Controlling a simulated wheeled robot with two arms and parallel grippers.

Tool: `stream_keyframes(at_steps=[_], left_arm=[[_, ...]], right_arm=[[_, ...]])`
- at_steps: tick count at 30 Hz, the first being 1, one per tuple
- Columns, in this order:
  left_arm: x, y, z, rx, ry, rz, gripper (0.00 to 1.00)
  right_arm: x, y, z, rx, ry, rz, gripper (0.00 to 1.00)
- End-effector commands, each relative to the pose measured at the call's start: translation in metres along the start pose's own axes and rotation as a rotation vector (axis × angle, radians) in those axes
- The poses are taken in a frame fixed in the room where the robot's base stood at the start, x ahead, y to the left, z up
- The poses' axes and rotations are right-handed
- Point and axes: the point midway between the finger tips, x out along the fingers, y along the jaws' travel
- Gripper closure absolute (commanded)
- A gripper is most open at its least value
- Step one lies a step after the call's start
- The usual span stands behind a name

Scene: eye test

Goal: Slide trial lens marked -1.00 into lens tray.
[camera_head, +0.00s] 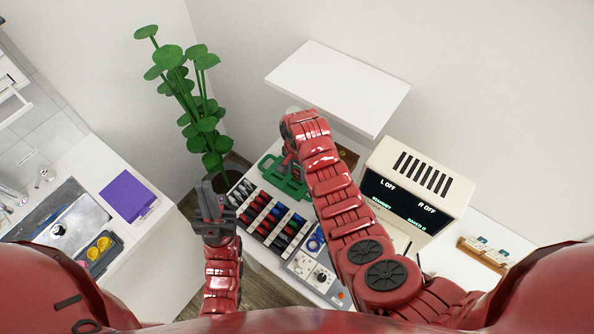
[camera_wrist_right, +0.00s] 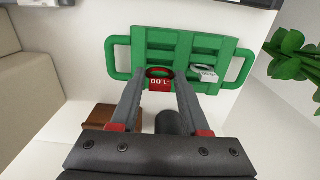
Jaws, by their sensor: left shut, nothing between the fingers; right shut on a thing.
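The red trial lens (camera_wrist_right: 160,82), with a red tab reading 1.00 upside down, is between the fingertips of my right gripper (camera_wrist_right: 161,86); I cannot read its sign. The lens tray (camera_wrist_right: 146,40) is green with side handles. The red lens overlaps its middle near the edge; I cannot tell whether it is seated or just above. Another lens with a pale tab (camera_wrist_right: 206,73) is in the tray, right of the red one. In the head view the tray (camera_head: 271,173) is partly hidden by my right arm. My left gripper (camera_head: 208,186) is shut and empty, beside the lens case.
The lens case (camera_head: 263,222) with several red, blue and dark lenses lies in front of the tray. A beige console (camera_head: 446,175) stands right of my right arm. A white panel (camera_head: 338,85) is behind. A tall green plant (camera_head: 187,95) stands behind my left gripper.

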Motion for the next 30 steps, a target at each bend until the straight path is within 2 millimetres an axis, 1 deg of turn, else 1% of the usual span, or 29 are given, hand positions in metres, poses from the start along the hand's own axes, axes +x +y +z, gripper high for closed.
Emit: stream_keyframes(at_steps=[30], left_arm=[[-0.02, 0.001, 0.003, 0.0, 0.0, 0.0, 1.0]], right_arm=[[0.029, 0.0, 0.0, 0.0, 0.0, -0.001, 1.0]])
